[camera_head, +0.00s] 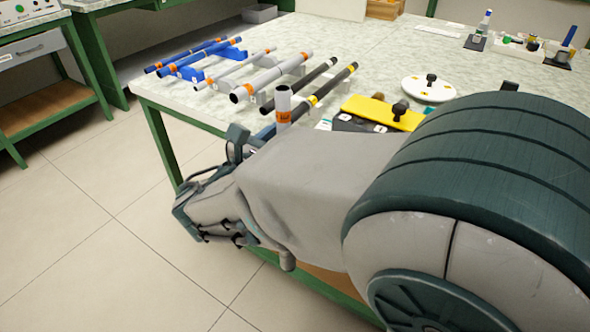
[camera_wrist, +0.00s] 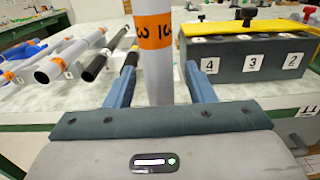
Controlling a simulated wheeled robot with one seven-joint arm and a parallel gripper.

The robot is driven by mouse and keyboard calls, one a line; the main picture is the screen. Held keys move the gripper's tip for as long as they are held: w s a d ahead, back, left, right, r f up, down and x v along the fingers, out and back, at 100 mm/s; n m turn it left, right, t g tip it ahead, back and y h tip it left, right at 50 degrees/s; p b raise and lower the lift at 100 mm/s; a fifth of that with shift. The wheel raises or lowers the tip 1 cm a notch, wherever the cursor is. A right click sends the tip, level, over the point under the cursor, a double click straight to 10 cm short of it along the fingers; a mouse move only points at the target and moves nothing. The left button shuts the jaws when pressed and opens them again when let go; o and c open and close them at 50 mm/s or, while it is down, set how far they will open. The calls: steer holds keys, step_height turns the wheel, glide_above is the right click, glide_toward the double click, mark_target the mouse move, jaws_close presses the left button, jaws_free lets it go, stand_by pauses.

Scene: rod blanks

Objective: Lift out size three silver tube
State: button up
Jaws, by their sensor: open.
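A silver tube (camera_wrist: 158,85) with an orange band marked 3 stands upright in the middle of the wrist view. It also shows in the head view (camera_head: 283,103), just beyond my wrist. My gripper (camera_wrist: 161,80) is open, with one blue finger on each side of the tube. Gaps show between the fingers and the tube. The tube's lower end is hidden behind the gripper body, so I cannot tell what it stands in.
Blue, silver and black tubes lie on racks at the table's left; a large silver tube (camera_head: 270,78) is among them. A dark block with a yellow top (camera_wrist: 250,30) and number labels stands close at right. A white disc with a black knob (camera_head: 429,89) lies behind.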

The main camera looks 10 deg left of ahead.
steer(key=shift+w+d, duration=0.2)
steer(key=shift+w, duration=0.4)
steer(key=c, duration=0.9)
steer(key=shift+o, duration=0.2)
step_height(320, 180, up, 28)
steer(key=p, duration=1.1)
